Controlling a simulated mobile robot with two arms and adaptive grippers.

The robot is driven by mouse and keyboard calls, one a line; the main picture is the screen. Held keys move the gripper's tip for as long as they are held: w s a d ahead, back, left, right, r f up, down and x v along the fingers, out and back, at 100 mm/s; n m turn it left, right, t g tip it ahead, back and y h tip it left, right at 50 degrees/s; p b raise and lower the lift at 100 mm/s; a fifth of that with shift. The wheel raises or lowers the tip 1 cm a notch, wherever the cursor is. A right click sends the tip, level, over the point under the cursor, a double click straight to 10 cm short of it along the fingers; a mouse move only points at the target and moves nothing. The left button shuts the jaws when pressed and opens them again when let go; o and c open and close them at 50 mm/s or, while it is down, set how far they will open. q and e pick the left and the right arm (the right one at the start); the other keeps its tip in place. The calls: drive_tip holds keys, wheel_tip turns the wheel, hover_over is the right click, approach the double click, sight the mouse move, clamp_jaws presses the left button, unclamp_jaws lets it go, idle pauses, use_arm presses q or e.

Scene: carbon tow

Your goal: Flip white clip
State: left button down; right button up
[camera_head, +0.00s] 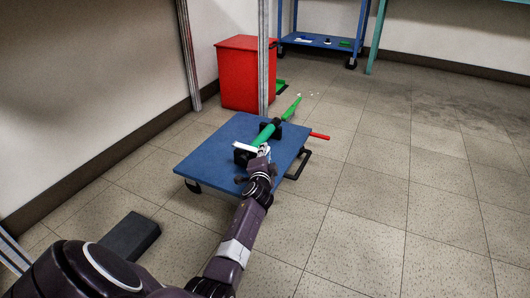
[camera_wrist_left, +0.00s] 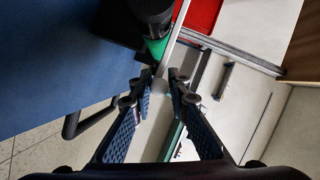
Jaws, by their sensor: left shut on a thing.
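The white clip (camera_head: 247,148) shows in the head view as a pale bar beside the green tube (camera_head: 266,133), above the blue cart top. In the left wrist view the white clip (camera_wrist_left: 160,86) is a narrow white piece whose end sits between my fingertips. My left gripper (camera_head: 262,157) reaches over the cart from its near side. In the wrist view the left gripper (camera_wrist_left: 165,84) is shut on the clip, its fingers held apart by it. The green tube (camera_wrist_left: 157,46) and its black end are just beyond the fingertips. My right gripper is not in view.
The blue cart (camera_head: 221,148) carries the tube on black supports. A red rod (camera_head: 320,136) and a black handle (camera_head: 301,167) stick out at its right. A red bin (camera_head: 245,73) and a metal post stand behind. The floor to the right is clear.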

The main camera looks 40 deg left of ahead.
use_arm(q)
drive_tip(key=c, duration=1.9)
unclamp_jaws()
drive_tip(key=shift+d+f, duration=0.1)
drive_tip(key=shift+f, duration=0.15)
drive_tip(key=shift+c, duration=0.2)
drive_tip(key=shift+r, duration=0.1)
drive_tip(key=shift+r, duration=0.45)
wheel_tip(320, 180, up, 9)
